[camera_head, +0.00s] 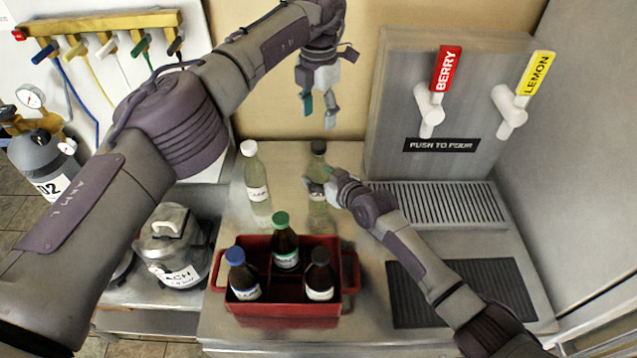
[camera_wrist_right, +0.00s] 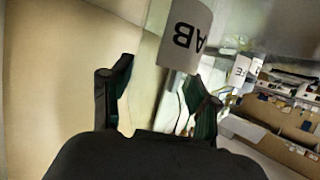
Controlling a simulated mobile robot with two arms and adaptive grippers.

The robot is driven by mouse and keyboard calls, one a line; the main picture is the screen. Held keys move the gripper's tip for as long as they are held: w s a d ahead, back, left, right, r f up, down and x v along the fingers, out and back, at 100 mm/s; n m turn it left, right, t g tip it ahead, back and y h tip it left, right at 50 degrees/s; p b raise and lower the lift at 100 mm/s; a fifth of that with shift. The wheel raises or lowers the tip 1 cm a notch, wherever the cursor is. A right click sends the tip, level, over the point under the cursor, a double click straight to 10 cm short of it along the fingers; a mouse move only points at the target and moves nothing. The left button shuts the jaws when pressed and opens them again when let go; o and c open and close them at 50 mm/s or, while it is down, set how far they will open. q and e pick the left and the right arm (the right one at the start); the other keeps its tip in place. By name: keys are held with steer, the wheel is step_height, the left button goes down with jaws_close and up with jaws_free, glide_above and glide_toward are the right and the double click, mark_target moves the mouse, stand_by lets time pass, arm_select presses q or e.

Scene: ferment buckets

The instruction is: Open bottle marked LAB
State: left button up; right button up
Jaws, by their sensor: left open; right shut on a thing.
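A clear, pale bottle with a black cap (camera_head: 318,165) stands upright at the back of the metal counter. In the right wrist view its white label (camera_wrist_right: 187,36) shows "AB", with the rest cut off. My right gripper (camera_head: 320,188) is shut on this bottle's body, coming in from the right. In the right wrist view its two dark fingers (camera_wrist_right: 158,98) lie on either side of the glass. My left gripper (camera_head: 319,110) is open and empty, pointing down above the black cap and apart from it.
A similar bottle with a white cap (camera_head: 257,180) stands to the left. A red crate (camera_head: 285,308) in front holds brown bottles with blue, green and black caps. A dispenser (camera_head: 440,110) with BERRY and LEMON taps stands right. A metal canister (camera_head: 172,245) is at left.

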mark_target(318, 145)
jaws_close()
arm_select(q)
steer(key=m, duration=1.9)
steer(key=shift+m, duration=0.4)
steer(key=m, duration=0.6)
steer(key=shift+m, duration=0.4)
steer(key=shift+f, duration=4.05)
